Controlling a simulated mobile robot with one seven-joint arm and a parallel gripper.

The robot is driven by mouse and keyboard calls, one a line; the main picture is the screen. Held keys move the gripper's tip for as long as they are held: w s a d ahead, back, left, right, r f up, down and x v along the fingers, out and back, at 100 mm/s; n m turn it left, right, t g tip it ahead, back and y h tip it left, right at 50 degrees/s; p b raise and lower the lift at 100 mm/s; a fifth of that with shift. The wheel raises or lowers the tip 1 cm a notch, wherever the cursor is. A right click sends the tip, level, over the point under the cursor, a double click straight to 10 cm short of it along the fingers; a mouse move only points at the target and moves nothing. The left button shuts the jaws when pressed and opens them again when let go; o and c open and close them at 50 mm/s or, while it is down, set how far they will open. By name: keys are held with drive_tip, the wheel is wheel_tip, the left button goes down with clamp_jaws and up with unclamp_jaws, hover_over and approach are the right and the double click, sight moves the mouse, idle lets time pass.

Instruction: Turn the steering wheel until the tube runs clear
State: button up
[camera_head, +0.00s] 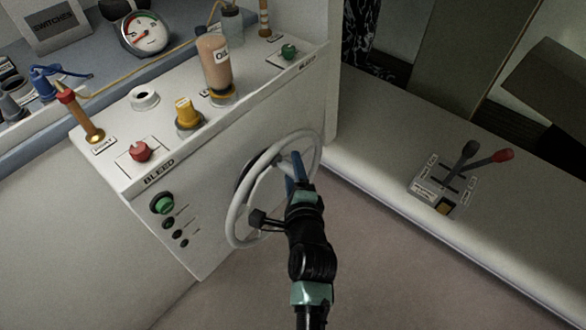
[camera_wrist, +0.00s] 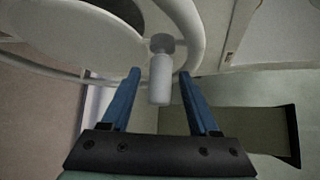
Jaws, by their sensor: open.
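The steering wheel (camera_head: 233,215) is pale grey and stands upright on the front of a white console. It fills the top of the wrist view (camera_wrist: 60,68), where a pale knob (camera_wrist: 160,78) hangs from its rim. My gripper (camera_head: 296,160) is at the wheel. In the wrist view its blue fingers (camera_wrist: 159,74) are open, one each side of the knob, with gaps visible. A thin yellowish tube (camera_head: 148,66) runs over the blue-grey surface behind the console, toward a clear jar (camera_head: 231,24). Its contents are too small to judge.
The console top holds a brown oil bottle (camera_head: 213,58), a yellow valve knob (camera_head: 187,114), a red knob (camera_head: 140,151) and a green knob (camera_head: 289,51) by bleed labels. A round gauge (camera_head: 146,33) stands behind. A lever box (camera_head: 440,187) sits on the right ledge.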

drive_tip(key=shift+w, duration=0.2)
clamp_jaws()
idle(0.3)
idle(1.1)
